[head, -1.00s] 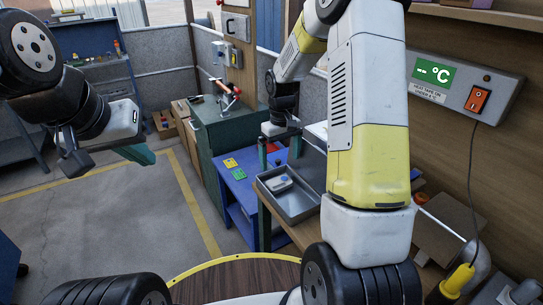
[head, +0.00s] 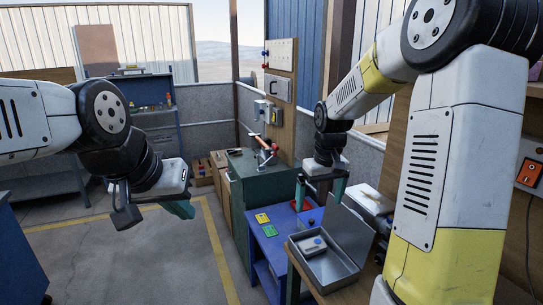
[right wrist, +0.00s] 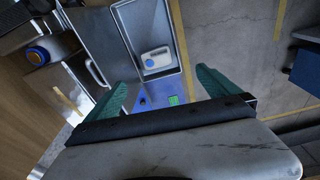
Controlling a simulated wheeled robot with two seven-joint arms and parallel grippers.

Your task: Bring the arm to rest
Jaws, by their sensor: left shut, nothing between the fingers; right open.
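My left gripper (head: 180,208) hangs in free space at the left of the head view, above the concrete floor. Its teal fingers are together and hold nothing. My right gripper (head: 320,190) points down above the back end of a grey metal tray (head: 346,272). Its two teal fingers are apart with nothing between them. The open right gripper also shows in the right wrist view (right wrist: 160,88), with the tray (right wrist: 181,40) beyond it. A white device with a blue knob (head: 312,246) lies in the tray. It also shows in the right wrist view (right wrist: 157,58).
A blue table (head: 262,254) with yellow and green cards stands left of the tray. A green cabinet (head: 258,190) stands behind it, with a red-handled fitting (head: 266,148) on top. A wooden wall with an orange switch (head: 529,172) is at the right.

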